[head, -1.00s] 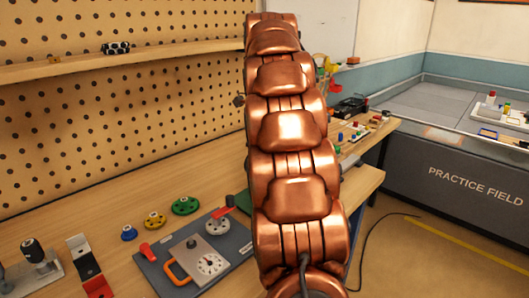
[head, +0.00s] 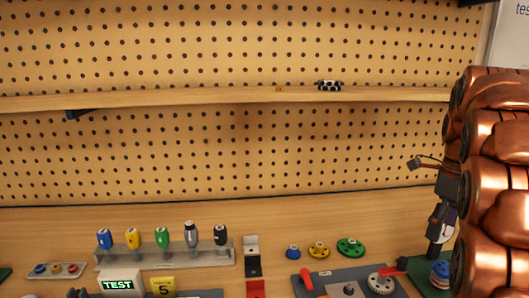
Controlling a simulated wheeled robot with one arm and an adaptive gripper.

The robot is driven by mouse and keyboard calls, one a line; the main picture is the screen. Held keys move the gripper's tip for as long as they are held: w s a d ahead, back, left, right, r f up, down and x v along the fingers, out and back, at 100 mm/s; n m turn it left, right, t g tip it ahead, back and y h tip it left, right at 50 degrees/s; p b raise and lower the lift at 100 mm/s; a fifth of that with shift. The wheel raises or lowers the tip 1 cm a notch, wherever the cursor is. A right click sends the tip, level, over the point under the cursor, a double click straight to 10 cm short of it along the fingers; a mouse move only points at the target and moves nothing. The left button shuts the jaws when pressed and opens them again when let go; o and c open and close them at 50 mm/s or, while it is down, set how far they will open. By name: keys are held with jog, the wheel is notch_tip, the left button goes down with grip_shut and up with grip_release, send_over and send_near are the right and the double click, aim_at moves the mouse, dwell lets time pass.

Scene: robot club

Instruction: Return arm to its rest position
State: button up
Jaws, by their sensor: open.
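My copper-coloured arm (head: 495,185) fills the right edge of the head view. My gripper (head: 438,248), dark grey, shows only in part at the arm's left side and points down over the right of the workbench. The arm hides the rest of it. It is open, and I see nothing held in it. A blue round piece (head: 440,272) on a green base is just below it in the picture; I cannot tell the gap between them.
The wooden bench (head: 330,215) holds a rack of coloured handles (head: 215,255), a TEST display (head: 117,285), several round knobs (head: 318,250) and a grey panel (head: 330,284). A shelf (head: 200,98) with a black-and-white piece (head: 329,86) crosses the pegboard (head: 250,150) behind.

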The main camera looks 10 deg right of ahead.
jog(key=s+a+f+n+p, duration=0.15)
jog(key=s+a+n, duration=0.25)
jog(key=a+n, duration=0.45)
jog(key=s+a+f+n+p, duration=0.1)
jog(key=s+a+n+p, duration=0.3)
jog(key=a+n, duration=0.5)
jog(key=s+a+f+n+p, duration=0.1)
jog(key=s+a+f+n, duration=0.1)
jog(key=s+a+n, duration=0.2)
jog(key=s+a+f+n+g+p, duration=0.1)
jog(key=s+a+f+n+p, duration=0.1)
jog(key=s+a+n, duration=0.3)
jog(key=s+f+n, duration=0.1)
jog(key=s+n, duration=0.3)
jog(key=s, duration=0.2)
jog(key=shift+a+f+g, duration=0.15)
jog(key=shift+a+g, duration=0.1)
jog(key=shift+g, duration=0.05)
